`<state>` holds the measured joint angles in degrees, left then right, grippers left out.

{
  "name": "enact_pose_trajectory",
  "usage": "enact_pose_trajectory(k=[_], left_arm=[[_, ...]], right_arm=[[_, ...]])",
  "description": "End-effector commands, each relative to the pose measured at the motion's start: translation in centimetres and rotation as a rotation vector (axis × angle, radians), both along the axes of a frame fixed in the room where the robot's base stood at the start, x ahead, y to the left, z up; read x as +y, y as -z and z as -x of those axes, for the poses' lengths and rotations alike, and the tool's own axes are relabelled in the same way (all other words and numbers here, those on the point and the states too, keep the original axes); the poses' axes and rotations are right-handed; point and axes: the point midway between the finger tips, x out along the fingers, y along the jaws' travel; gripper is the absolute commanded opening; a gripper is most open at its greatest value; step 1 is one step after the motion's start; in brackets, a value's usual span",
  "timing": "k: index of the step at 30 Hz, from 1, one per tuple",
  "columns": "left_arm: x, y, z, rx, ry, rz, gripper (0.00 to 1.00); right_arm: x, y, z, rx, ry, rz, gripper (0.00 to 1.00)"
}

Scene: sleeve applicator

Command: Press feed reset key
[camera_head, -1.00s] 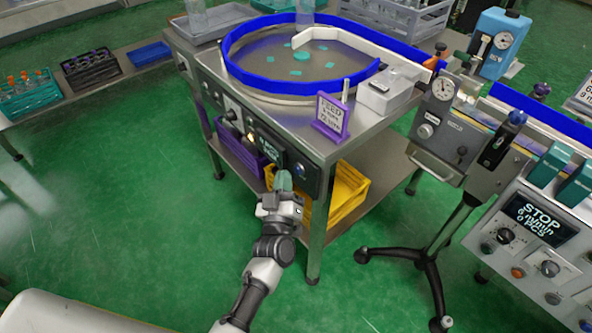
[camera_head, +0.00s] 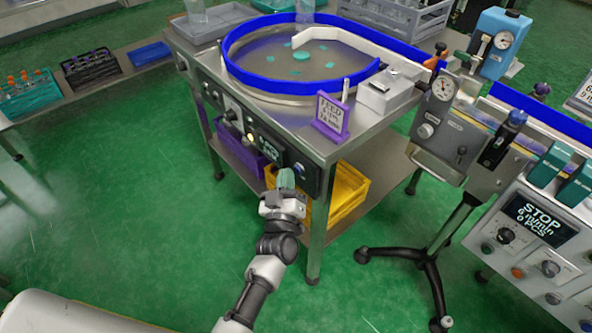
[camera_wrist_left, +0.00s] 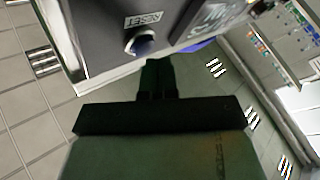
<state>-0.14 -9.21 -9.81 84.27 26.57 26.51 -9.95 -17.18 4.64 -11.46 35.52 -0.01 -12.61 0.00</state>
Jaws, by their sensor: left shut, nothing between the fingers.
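The feed reset key is a round blue-capped button (camera_wrist_left: 143,44) in a silver ring, under a RESET label, in the left wrist view. In the head view the blue key (camera_head: 300,169) sits at the right end of the dark control panel on the feeder's front. My left gripper (camera_head: 286,178) is shut and empty, its teal fingertips close in front of that panel, just left of and below the key. In the left wrist view the dark closed fingers (camera_wrist_left: 156,76) point toward the panel just below the key. Whether they touch anything cannot be told. My right gripper is not in view.
The steel feeder table (camera_head: 300,140) carries a blue-rimmed bowl (camera_head: 240,72) and a purple-framed FEED sign (camera_head: 331,118). A yellow crate (camera_head: 347,192) and a purple crate (camera_head: 240,150) stand on its lower shelf. A STOP console (camera_head: 540,221) is at right. Green floor at left is clear.

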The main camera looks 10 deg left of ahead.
Motion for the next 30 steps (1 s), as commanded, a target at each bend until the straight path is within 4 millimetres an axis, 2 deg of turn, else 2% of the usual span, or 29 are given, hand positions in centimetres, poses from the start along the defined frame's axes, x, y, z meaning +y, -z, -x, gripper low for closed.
enact_pose_trajectory(k=[30], left_arm=[[-0.49, 0.04, -0.64, 0.000, 0.000, -0.001, 0.00]], right_arm=[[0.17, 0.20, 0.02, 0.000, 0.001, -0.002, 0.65]])
